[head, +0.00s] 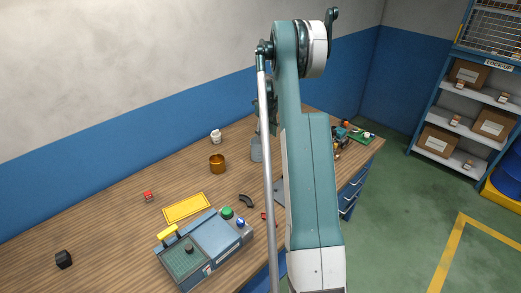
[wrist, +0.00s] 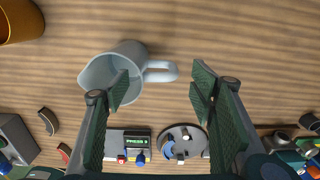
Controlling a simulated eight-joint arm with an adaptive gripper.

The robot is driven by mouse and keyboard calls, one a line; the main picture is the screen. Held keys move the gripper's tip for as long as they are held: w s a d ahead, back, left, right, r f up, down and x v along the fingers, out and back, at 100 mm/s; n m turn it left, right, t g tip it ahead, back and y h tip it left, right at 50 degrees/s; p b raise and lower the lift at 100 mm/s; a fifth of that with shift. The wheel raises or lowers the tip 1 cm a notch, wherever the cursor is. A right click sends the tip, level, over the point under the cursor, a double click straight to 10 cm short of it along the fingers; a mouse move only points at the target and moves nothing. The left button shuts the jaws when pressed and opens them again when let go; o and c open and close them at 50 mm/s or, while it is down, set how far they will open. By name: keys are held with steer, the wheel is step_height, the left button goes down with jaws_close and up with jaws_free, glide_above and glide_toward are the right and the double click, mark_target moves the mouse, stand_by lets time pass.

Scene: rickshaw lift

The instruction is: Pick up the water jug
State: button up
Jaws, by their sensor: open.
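The water jug (wrist: 128,56) is a grey-blue pitcher standing on the wooden table, with its handle (wrist: 162,71) pointing right in the wrist view. In the head view the jug (head: 256,153) is partly hidden behind my arm. My gripper (wrist: 161,90) is open, with its two fingers apart. In the wrist view the left finger overlaps the jug's body and the handle appears between the fingertips. The right finger is over bare table beyond the handle. I cannot tell how high the fingers are above the jug.
A gold-brown cup (head: 217,163) and a white cup (head: 216,136) stand to the jug's left. A blue-grey control box (head: 210,248) and a yellow plate (head: 187,207) are nearer. Small parts, including a round dish (wrist: 182,140), lie near my fingers.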

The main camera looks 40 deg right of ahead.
steer(key=shift+f, duration=0.25)
steer(key=shift+f, duration=0.1)
steer(key=shift+w+f, duration=0.1)
steer(key=shift+f, duration=2.4)
steer(key=c, duration=1.3)
